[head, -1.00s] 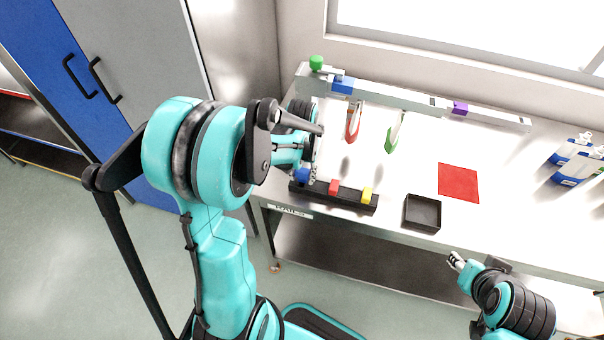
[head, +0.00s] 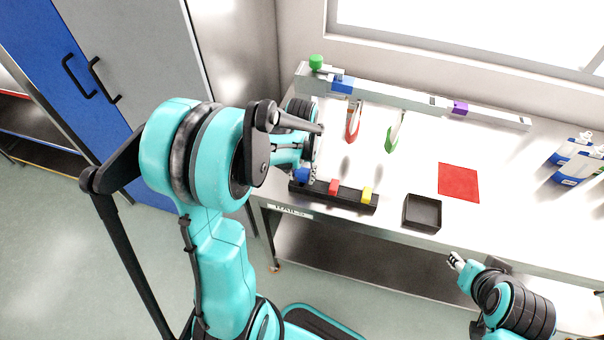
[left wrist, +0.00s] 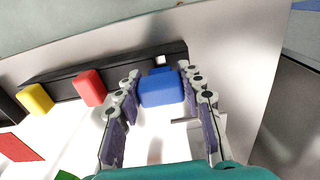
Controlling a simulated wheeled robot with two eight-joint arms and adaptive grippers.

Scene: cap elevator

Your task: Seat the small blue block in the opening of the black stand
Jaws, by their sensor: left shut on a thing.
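The small blue block (head: 302,175) is at the left end of the black stand (head: 348,200), held in my left gripper (head: 307,168). In the left wrist view, my left gripper (left wrist: 160,76) has one finger on each side of the blue block (left wrist: 160,90). A narrower part of the block faces the black stand (left wrist: 115,72), where a small bright opening (left wrist: 160,60) shows just past it. The block appears outside this opening; whether it touches the stand cannot be told. My right gripper (head: 455,262) is away in front of the table, its fingers too small to judge.
A red block (head: 333,187) and a yellow block (head: 366,194) sit along the stand. A black tray (head: 422,212) and red mat (head: 459,182) lie to the right. Red-handled (head: 353,122) and green-handled (head: 394,133) tools lie behind. A grey rail (head: 395,98) runs along the back.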

